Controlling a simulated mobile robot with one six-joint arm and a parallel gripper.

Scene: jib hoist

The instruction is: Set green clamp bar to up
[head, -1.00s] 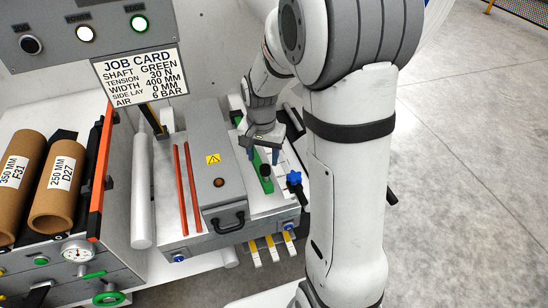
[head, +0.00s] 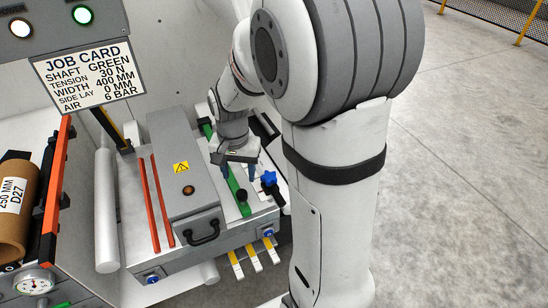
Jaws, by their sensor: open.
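The green clamp bar (head: 236,191) lies along the right part of the grey machine bed, with a dark knob (head: 242,196) near its front end. Its middle is partly hidden by my gripper, and a short green piece shows behind the wrist. My gripper (head: 239,177) points down over the bar with its fingers apart. One finger appears on each side of the bar. I cannot tell whether they touch it. Nothing is held.
A blue star knob (head: 269,179) stands just right of the bar. A grey cover (head: 186,175) with a black handle (head: 204,232) and two red bars (head: 163,200) lie to the left. Yellow-and-white tabs (head: 254,257) stick out in front. A job card (head: 89,74) hangs at upper left.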

